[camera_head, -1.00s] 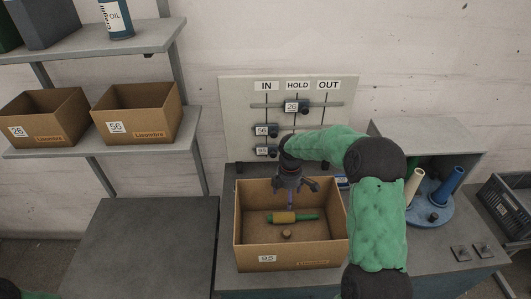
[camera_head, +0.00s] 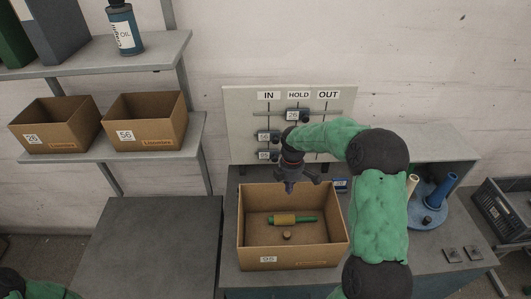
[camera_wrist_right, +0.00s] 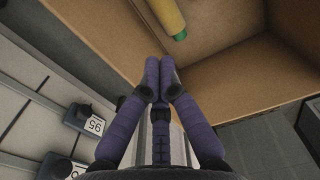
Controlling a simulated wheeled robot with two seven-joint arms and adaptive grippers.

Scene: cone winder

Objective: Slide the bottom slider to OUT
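The board (camera_head: 240,111) on the back of the bench has IN, HOLD and OUT columns. The bottom slider (camera_head: 264,155), tagged 95, is at the left under IN. Its tag also shows in the right wrist view (camera_wrist_right: 94,125). The middle slider (camera_head: 264,136), tagged 56, is also under IN; the top slider (camera_head: 296,115), tagged 26, is under HOLD. My right gripper (camera_head: 298,187) is in front of the board, right of the bottom slider and apart from it. In the wrist view its purple fingers (camera_wrist_right: 160,82) are drawn together with nothing visible between them. My left gripper is out of view.
An open cardboard box (camera_head: 303,261) holding a yellow-green cylinder (camera_head: 292,219) stands just in front of the board, below my right gripper. A turntable with cones (camera_head: 432,203) is at the right. Boxes tagged 26 (camera_head: 55,145) and 56 (camera_head: 143,143) sit on the left shelf.

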